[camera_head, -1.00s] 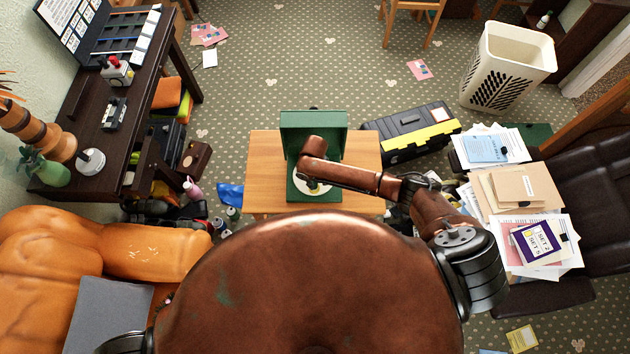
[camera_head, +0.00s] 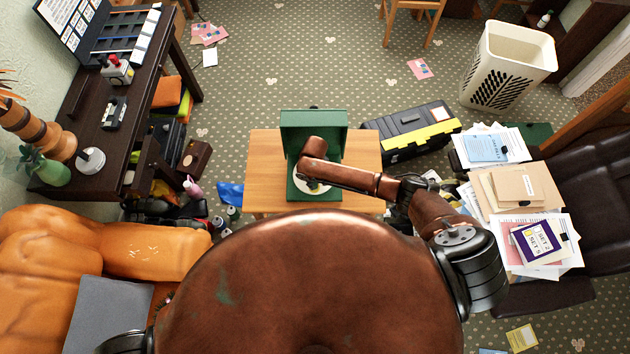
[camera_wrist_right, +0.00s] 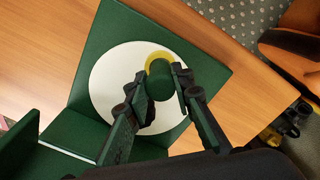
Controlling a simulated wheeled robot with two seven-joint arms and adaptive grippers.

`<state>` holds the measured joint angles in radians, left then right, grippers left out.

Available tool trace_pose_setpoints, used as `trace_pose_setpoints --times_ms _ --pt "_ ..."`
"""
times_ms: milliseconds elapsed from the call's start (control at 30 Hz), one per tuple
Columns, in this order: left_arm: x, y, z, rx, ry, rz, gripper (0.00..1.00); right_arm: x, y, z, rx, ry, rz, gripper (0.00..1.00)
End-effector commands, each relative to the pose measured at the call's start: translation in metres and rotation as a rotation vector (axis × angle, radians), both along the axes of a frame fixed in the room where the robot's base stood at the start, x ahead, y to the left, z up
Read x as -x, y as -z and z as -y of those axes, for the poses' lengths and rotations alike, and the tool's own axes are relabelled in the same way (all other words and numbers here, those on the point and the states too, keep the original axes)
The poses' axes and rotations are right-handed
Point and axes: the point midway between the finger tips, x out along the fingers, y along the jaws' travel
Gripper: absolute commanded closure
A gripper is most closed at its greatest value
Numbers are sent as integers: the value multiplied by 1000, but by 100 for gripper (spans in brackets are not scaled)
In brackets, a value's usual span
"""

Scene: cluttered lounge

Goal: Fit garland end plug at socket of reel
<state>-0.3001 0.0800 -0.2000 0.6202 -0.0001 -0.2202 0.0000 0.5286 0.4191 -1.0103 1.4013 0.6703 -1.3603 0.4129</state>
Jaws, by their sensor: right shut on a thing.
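The open green case stands on the small wooden table, its lid (camera_head: 314,130) raised at the back. A white round reel face (camera_wrist_right: 108,82) lies in it and also shows in the head view (camera_head: 300,181). Near the reel's edge is a yellow ring (camera_wrist_right: 156,57), which looks like the socket. My right gripper (camera_wrist_right: 159,73) is shut on a dark green cylindrical plug (camera_wrist_right: 160,90), over the reel. The plug covers part of the yellow ring. I cannot tell whether it is seated or just above. My left gripper is out of view.
Bare tabletop (camera_head: 263,165) lies around the case. A black and yellow toolbox (camera_head: 412,130) stands at the right of the table. Paper stacks (camera_head: 515,190) lie farther right, bottles and a blue item (camera_head: 230,194) at the left. An orange sofa (camera_head: 95,245) is at lower left.

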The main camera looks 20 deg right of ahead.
Motion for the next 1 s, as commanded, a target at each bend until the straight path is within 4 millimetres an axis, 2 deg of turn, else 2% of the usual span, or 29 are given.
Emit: trace_pose_setpoints --times_ms 733,767,1000 --pt "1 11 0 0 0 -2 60 0 18 0 0 0 1 95" --pt "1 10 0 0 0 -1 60 0 18 0 0 0 1 76" --pt "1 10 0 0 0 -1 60 0 17 0 0 0 0 60"
